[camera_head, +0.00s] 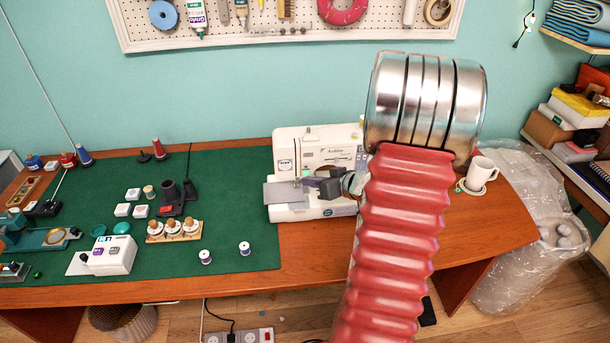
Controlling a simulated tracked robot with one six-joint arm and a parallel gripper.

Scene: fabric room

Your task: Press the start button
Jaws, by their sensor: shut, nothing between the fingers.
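A white sewing machine (297,143) stands at the back of the desk, right of the green mat. A small green spot (305,173) shows on its front near the needle area; I cannot tell whether it is the start button or a light. My gripper (309,182) is shut and empty, in front of the machine's lower middle, pointing left. It overlaps the machine in this view, and I cannot tell whether it touches. My red ribbed arm hides the machine's right side. A white box with purple buttons (110,255) sits on the mat at the left.
The green mat (235,185) carries spools (245,248), a wooden rack of bobbins (174,231) and small white boxes. A white mug (481,174) stands at the desk's right. A pegboard (285,30) hangs behind. Shelves and a plastic-wrapped bin (545,220) are at the far right.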

